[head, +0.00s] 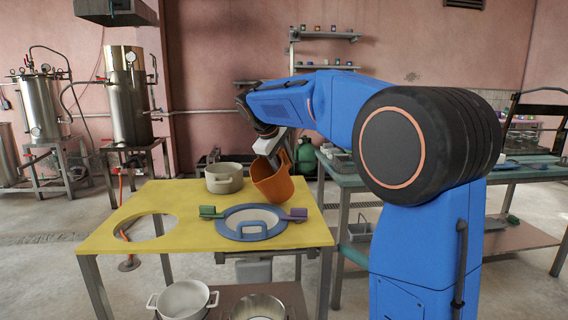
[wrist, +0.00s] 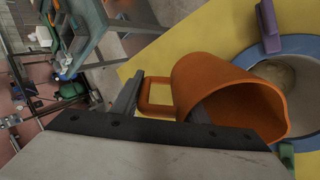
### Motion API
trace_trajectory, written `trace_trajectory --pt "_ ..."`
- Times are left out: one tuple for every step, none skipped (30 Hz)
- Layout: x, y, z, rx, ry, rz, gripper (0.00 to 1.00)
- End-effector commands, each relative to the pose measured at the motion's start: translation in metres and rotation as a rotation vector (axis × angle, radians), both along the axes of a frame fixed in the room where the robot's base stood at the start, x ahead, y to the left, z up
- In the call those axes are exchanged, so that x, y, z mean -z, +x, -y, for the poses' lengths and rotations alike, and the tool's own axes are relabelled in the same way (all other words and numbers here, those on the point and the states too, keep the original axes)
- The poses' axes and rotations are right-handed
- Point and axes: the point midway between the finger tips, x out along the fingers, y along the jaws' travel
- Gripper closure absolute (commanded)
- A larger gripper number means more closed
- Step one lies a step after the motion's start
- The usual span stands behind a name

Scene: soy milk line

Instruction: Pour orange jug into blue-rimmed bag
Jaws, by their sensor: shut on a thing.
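The orange jug (head: 272,180) is held above the yellow table, tilted. In the wrist view the orange jug (wrist: 205,90) shows its open mouth, tipped toward the bag; its inside is dark and its contents are not clear. My gripper (head: 276,150) is shut on the jug; in the wrist view my gripper (wrist: 128,98) is at the jug's handle. The blue-rimmed bag (head: 232,222) is set in the table in front of the jug, and its blue rim also shows in the wrist view (wrist: 308,143). Pale material lies inside the bag.
Purple (head: 298,213) and green (head: 210,211) clamps sit at the rim's sides. A beige pot (head: 223,178) stands left of the jug. The yellow table (head: 110,236) has a round hole at left. Another table (head: 345,175) stands to the right.

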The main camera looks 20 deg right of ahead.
Motion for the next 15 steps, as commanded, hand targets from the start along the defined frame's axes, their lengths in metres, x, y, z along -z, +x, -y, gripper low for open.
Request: trace_trajectory --pt "0.002 0.001 0.003 0.004 0.033 -0.019 1.0" --pt "0.004 0.001 0.003 0.003 0.054 -0.032 1.0" --pt "0.006 0.002 0.003 0.004 0.084 -0.049 1.0" --pt "0.008 0.002 0.004 0.004 0.104 -0.065 1.0" --pt "0.01 0.002 0.004 0.004 0.125 -0.079 1.0" --pt "0.011 0.002 0.004 0.002 0.152 -0.093 1.0" --pt "0.013 0.002 0.004 0.003 0.169 -0.105 1.0" --pt "0.014 0.002 0.004 0.003 0.185 -0.116 1.0" --pt "0.015 0.002 0.004 0.003 0.2 -0.125 1.0" --pt "0.016 0.002 0.004 0.002 0.209 -0.131 1.0" --pt "0.016 0.002 0.004 0.0 0.215 -0.136 1.0" --pt "0.016 0.002 0.004 0.0 0.221 -0.139 1.0" --pt "0.017 0.002 0.003 0.0 0.227 -0.143 1.0" --pt "0.018 0.002 0.003 0.0 0.234 -0.148 1.0" --pt "0.021 0.002 0.003 0.001 0.248 -0.157 1.0"
